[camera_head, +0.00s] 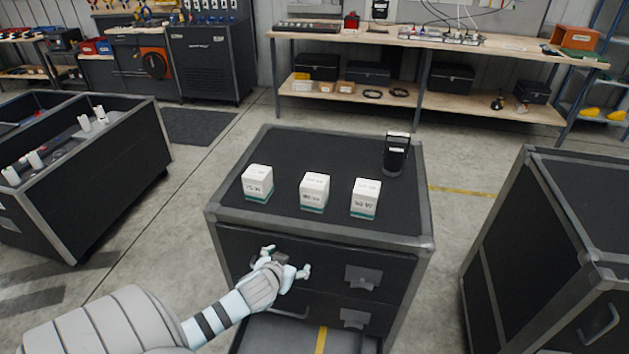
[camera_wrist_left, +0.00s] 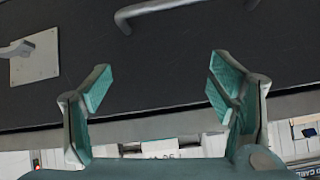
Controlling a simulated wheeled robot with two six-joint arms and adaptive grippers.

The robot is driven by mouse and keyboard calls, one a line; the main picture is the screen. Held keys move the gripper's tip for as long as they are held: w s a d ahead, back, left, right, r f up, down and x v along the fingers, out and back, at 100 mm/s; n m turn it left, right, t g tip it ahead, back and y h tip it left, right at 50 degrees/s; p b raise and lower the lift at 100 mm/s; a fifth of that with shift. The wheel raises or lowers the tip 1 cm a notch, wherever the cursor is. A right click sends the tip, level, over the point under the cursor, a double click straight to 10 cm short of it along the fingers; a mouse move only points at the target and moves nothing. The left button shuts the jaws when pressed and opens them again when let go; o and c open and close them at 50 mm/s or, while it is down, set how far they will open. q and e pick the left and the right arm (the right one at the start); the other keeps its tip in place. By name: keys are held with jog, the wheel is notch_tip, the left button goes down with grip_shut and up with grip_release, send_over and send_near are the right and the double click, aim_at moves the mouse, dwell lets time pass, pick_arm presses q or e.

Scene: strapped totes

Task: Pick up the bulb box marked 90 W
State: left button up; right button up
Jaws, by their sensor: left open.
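Three white bulb boxes with teal bases stand upright in a row on the black cabinet top: a left box (camera_head: 257,182), a middle box (camera_head: 314,191) and a right box (camera_head: 365,197). Their printed wattages are too small to read surely, so I cannot tell which is marked 90 W. My left gripper (camera_head: 287,262) is open and empty, in front of the cabinet's drawer front, lower than the boxes and apart from them. In the left wrist view its teal-padded fingers (camera_wrist_left: 160,86) are spread with only the dark cabinet face between them. My right gripper is not in view.
The cabinet top (camera_head: 290,150) has a raised grey rim and a black handled device (camera_head: 396,155) at its back right. Drawer handles (camera_head: 362,277) jut from its front. Black cases stand left (camera_head: 130,170) and right (camera_head: 540,230). A workbench (camera_head: 460,50) is behind.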

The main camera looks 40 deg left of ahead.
aim_at(315, 190)
pick_arm(q)
jog(key=w+r+n+t, duration=0.1)
jog(key=w+r+t, duration=0.3)
jog(key=r, duration=1.2)
jog(key=shift+g+y, duration=0.3)
jog(key=shift+g, duration=0.1)
jog(key=x, duration=0.9)
jog(key=b+x, duration=0.1)
jog(key=x, duration=0.4)
jog(key=shift+w+d+r, duration=0.2)
jog(key=shift+w, duration=0.15)
jog(key=c, duration=1.3)
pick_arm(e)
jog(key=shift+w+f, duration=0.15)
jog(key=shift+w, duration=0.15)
pick_arm(q)
jog(key=shift+r, duration=0.15)
